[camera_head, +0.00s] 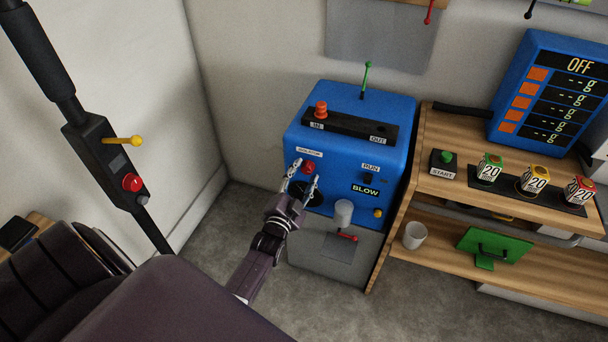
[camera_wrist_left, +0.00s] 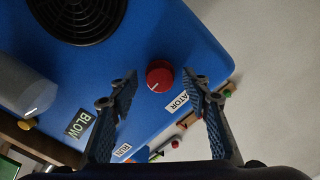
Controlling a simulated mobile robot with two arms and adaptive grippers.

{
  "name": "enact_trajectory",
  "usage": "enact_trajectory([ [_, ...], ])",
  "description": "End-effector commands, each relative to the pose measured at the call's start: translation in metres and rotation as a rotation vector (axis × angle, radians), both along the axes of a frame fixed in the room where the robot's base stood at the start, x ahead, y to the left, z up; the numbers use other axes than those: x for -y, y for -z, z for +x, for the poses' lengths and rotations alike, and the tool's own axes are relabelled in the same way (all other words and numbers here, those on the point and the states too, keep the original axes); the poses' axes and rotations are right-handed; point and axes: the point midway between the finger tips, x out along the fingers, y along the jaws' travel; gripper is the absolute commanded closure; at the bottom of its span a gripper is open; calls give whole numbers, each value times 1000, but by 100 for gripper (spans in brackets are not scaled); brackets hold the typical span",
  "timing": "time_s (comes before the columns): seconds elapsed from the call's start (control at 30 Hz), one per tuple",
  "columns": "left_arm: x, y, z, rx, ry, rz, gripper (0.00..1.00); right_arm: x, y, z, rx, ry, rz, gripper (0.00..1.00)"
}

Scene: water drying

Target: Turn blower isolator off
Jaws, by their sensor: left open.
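The blower isolator is a red rotary knob (camera_head: 309,167) on the front of a blue blower unit (camera_head: 345,165), below a white label. In the left wrist view the knob lies beyond and between the open fingertips (camera_wrist_left: 160,88), with a visible gap on both sides. My right gripper is not in view.
A black round grille (camera_wrist_left: 78,15) is beside the knob. A "BLOW" label (camera_head: 365,190), a white cylinder (camera_head: 343,212) and a yellow knob (camera_head: 378,213) are to the right. A wooden shelf (camera_head: 440,190) with a start button (camera_head: 446,158) stands right of the unit.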

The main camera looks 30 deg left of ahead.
Motion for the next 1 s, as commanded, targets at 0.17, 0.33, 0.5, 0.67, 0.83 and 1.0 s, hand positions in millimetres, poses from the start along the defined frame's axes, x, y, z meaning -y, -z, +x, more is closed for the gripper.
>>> enact_trajectory([
  [0.17, 0, 0, 0, 0, 0, 0, 58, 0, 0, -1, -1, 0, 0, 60],
  [0.33, 0, 0, 0, 0, 0, 0, 77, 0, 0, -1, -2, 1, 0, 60],
  [0.5, 0, 0, 0, -1, 1, 0, 96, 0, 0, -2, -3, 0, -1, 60],
  [0.67, 0, 0, 0, 0, 1, -5, 98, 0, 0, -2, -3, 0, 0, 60],
  [0.83, 0, 0, 0, 9, 1, -41, 98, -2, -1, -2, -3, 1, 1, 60],
  [1.0, 0, 0, 0, 30, 1, -129, 98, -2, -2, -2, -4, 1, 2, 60],
])
